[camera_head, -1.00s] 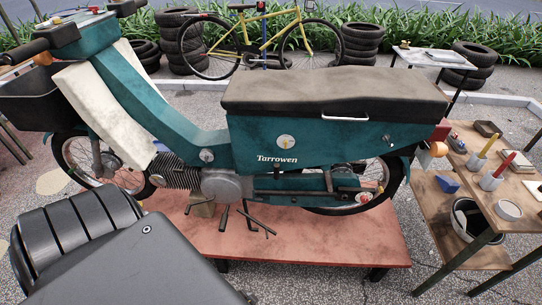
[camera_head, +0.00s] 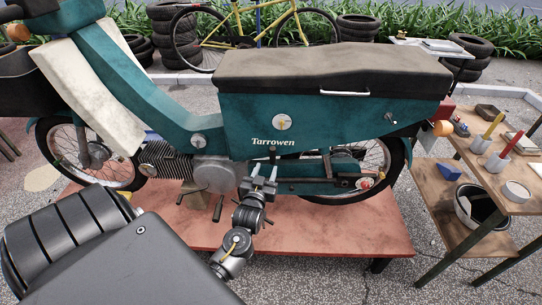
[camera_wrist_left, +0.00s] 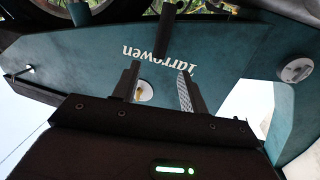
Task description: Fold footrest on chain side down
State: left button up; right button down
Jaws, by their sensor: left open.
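The teal moped (camera_head: 240,120) stands side-on on a red platform. A dark peg, which looks like the footrest (camera_head: 273,155), stands upright low on its near side, beside the engine and below the "Tarrowen" lettering. In the left wrist view, which is upside down, the footrest (camera_wrist_left: 166,32) shows ahead of the gap between the fingers. My left gripper (camera_head: 264,169) is open just below and in front of the footrest. The wrist view shows its fingers (camera_wrist_left: 158,75) apart with nothing between them. Whether they touch the peg I cannot tell. My right gripper is out of view.
The red platform (camera_head: 330,228) spreads under the moped. A kickstand and pedal parts (camera_head: 218,207) hang left of my gripper. A wooden workbench (camera_head: 480,150) with tools stands at the right, a bucket (camera_head: 475,213) on its lower shelf. Tyres and a yellow bicycle (camera_head: 240,22) are behind.

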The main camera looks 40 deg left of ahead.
aim_at(272, 153)
pick_arm(q)
jog(key=x, duration=0.8)
jog(key=shift+w+a, duration=0.15)
grip_shut()
